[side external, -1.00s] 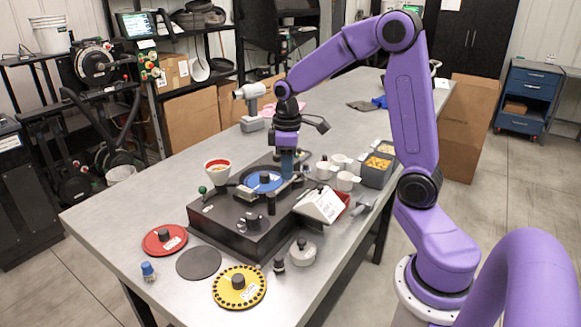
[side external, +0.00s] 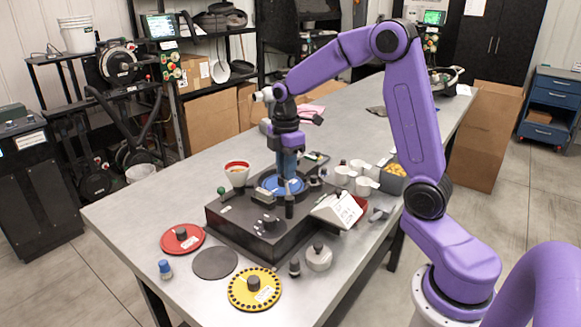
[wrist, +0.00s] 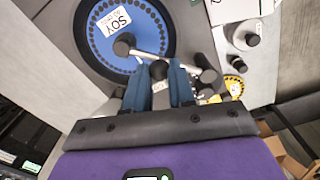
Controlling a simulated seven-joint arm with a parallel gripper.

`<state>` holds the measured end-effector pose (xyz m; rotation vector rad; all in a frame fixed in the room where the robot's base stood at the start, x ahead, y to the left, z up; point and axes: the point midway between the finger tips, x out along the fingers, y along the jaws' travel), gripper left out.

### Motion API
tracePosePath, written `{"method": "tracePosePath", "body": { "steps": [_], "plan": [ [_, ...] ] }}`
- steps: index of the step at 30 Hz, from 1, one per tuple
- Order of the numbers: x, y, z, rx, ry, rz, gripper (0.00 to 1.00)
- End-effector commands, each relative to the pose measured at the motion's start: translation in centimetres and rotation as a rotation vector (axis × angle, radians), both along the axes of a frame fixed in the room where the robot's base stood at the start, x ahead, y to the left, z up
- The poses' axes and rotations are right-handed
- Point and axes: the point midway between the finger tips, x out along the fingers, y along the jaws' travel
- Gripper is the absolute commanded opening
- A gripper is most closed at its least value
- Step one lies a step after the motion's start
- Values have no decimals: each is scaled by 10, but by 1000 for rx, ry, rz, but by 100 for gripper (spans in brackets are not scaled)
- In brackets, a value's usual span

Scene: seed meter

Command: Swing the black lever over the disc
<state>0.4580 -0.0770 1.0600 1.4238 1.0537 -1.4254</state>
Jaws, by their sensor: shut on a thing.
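The blue disc (side external: 287,187) lies on the dark seed meter base (side external: 228,220), partly hidden behind my gripper in the side view. The wrist view shows the disc (wrist: 150,22) with a white SOY label and a ring of dark holes. A pale bar runs from a round black knob (wrist: 124,44) over the disc toward my fingertips. The black lever's knob (wrist: 159,70) sits between my blue fingers. My gripper (side external: 287,172) points down at the disc and is shut on the lever. Most of the lever is hidden in the side view.
Red (side external: 182,239) and yellow (side external: 254,289) discs and a dark round plate (side external: 215,263) lie in front. A red-rimmed bowl (side external: 237,174) stands behind the base. A white sloped box (side external: 337,210), cups (side external: 343,175) and a grey bin (side external: 392,180) are at right.

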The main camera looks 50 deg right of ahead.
Motion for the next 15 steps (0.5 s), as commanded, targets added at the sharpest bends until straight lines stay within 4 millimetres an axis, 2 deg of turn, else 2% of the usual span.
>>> {"method": "tracePosePath", "body": {
  "steps": [15],
  "plan": [
    [4, 4, 1, 1, -6, 53, 0]
  ]
}}
